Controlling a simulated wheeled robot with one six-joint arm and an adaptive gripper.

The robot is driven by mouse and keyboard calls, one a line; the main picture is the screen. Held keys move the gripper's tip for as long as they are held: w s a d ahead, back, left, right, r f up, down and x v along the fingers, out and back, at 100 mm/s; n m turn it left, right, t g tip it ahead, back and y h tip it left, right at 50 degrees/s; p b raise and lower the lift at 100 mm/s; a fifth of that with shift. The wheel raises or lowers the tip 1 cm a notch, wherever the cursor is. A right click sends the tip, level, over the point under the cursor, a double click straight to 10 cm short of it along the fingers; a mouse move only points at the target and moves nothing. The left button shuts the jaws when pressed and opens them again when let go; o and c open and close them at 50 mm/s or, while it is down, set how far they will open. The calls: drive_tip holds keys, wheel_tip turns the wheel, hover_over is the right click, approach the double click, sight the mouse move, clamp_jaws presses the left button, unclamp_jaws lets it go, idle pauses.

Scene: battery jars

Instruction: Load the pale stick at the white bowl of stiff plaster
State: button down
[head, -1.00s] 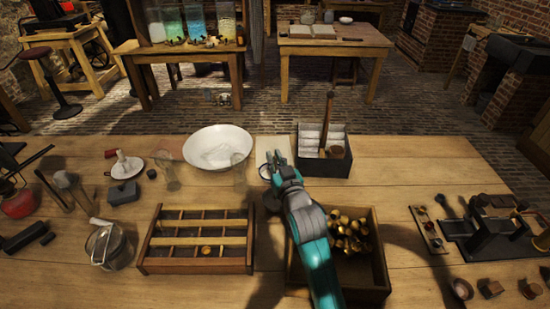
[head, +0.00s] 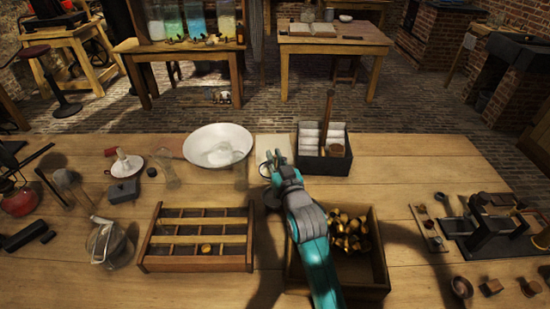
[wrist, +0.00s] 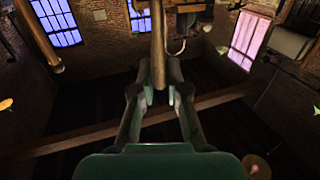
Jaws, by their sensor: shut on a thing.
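The white bowl (head: 190,146) stands at the back of the bench, left of my gripper, with a pale rounded mass of plaster (head: 219,155) inside. My gripper (head: 269,163) is at the back middle of the bench, to the right of the bowl and apart from it. In the wrist view my gripper (wrist: 160,95) is shut on a slim, pale brown stick (wrist: 158,45), which runs up out of the top of that view. In the head view I cannot make out the stick at the fingers.
A pale flat sheet (head: 272,145) lies behind my gripper. A dark box (head: 322,165) with white rolls and an upright brown stick stands to the right. A clear glass (head: 240,178) is close by the bowl. A divided wooden tray (head: 197,264) and a box of brass pieces (head: 375,265) are nearer.

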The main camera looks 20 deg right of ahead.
drive_tip(key=shift+r, duration=3.5)
drive_tip(key=shift+s, duration=0.1)
